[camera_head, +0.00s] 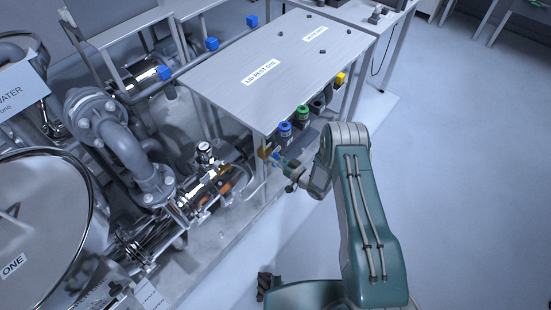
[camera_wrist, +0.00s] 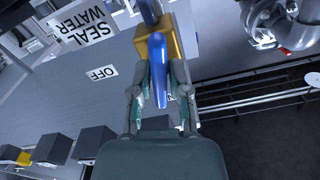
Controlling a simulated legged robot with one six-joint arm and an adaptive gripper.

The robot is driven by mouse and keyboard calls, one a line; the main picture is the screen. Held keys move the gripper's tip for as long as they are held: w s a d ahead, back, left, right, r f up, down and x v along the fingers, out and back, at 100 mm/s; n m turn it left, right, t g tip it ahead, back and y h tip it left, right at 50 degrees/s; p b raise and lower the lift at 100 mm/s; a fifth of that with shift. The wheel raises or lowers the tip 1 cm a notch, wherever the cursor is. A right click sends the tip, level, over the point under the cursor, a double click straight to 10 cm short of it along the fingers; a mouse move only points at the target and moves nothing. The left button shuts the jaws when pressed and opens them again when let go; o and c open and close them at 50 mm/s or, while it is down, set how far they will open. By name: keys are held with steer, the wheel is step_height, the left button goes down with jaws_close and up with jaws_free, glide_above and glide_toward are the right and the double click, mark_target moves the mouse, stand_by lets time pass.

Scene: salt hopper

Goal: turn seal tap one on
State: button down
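The seal tap shows in the wrist view as a brass body (camera_wrist: 182,38) with a long blue handle (camera_wrist: 160,88). The handle points back toward my palm. My gripper (camera_wrist: 161,72) has one finger on each side of the handle, close to the brass body. I cannot tell whether the fingers press on it. A white OFF label (camera_wrist: 102,74) and a SEAL WATER sign (camera_wrist: 84,22) are on the panel to the left. In the head view the tap's brass body (camera_head: 264,152) is at the table's near corner, with my gripper (camera_head: 281,163) just right of it, small and partly hidden.
A grey table (camera_head: 285,75) stands behind the tap. Blue (camera_head: 285,129), green (camera_head: 302,112) and yellow (camera_head: 340,78) controls line its right side. Pipes and a pump (camera_head: 120,140) fill the left. The floor (camera_head: 460,160) on the right is clear.

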steer(key=shift+n, duration=1.7)
steer(key=c, duration=0.7)
jaws_free()
steer(key=v, duration=1.2)
steer(key=shift+a, duration=0.1)
